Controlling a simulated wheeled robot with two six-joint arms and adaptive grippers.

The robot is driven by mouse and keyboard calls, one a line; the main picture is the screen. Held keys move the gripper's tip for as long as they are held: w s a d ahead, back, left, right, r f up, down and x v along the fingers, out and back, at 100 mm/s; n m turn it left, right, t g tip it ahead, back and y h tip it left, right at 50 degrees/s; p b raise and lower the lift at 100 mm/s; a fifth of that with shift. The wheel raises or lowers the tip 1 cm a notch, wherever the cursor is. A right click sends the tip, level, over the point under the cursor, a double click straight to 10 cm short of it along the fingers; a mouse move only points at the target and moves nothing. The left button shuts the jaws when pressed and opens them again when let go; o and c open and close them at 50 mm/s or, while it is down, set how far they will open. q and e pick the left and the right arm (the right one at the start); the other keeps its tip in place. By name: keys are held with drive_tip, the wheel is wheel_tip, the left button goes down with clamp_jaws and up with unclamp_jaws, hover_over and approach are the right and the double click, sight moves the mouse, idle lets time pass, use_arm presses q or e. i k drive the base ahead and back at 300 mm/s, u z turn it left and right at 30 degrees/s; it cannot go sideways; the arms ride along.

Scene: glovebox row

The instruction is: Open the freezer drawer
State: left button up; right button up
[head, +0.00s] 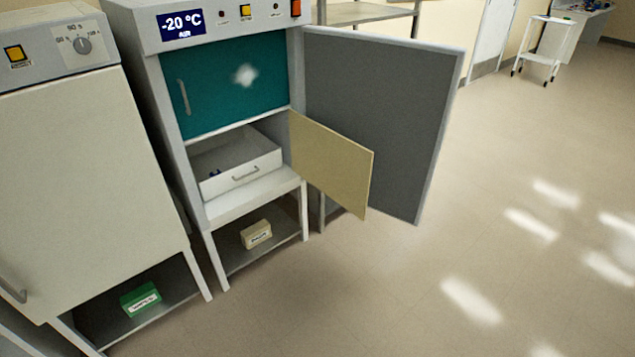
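The freezer (225,35) stands at centre left with a "-20 °C" display (181,24). Its large grey outer door (395,120) is swung wide open to the right. A teal inner door (215,88) with a vertical handle (183,97) covers the upper compartment and looks shut. A beige inner flap (335,168) below it is swung open. The white drawer (262,170) in the lower compartment sticks out past the frame, with a handle (245,174) on its front. A small dark blue item (215,173) lies inside it. Neither of my grippers is in view.
A beige cabinet (90,180) with a closed door stands to the left. A green box (140,298) and a cream box (256,234) sit on low shelves. The open doors jut into the room. The floor (480,240) at right is clear.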

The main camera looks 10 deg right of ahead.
sight(242, 153)
drive_tip(key=z, duration=0.75)
drive_tip(key=i, duration=0.45)
drive_tip(key=z, duration=0.7)
drive_tip(key=i, duration=1.1)
drive_tip(key=u, duration=0.65)
drive_tip(key=i, duration=1)
drive_tip(key=u, duration=0.8)
